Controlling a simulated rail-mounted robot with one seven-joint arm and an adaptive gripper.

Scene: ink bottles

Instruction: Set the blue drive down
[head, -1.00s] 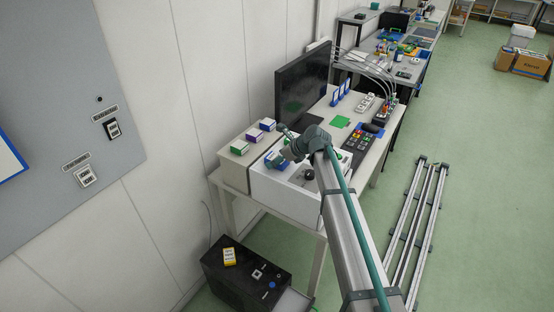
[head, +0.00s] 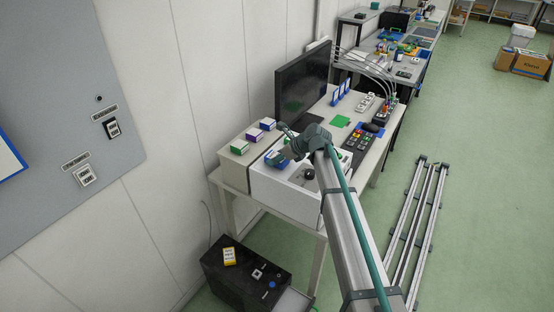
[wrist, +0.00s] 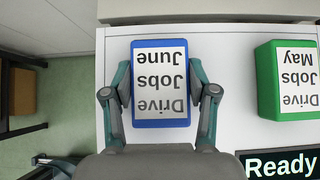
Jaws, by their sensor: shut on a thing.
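The blue drive (wrist: 160,112) is a blue block with a white label reading "Drive Jobs June", upside down in the wrist view. My gripper (wrist: 161,80) has its two fingers shut on its left and right sides. In the wrist view the drive lies over a white surface (wrist: 225,100); I cannot tell whether it touches it. In the head view the blue drive (head: 275,159) is by my gripper (head: 283,156), over the white box (head: 260,182) on the bench, partly hidden by my wrist.
A green drive (wrist: 288,80), labelled "Drive Jobs May", stands to the right, with a clear white gap between. A "Ready" display (wrist: 280,164) is below it. In the head view several coloured drives, such as the purple one (head: 253,136), stand on a beige box beside the white one.

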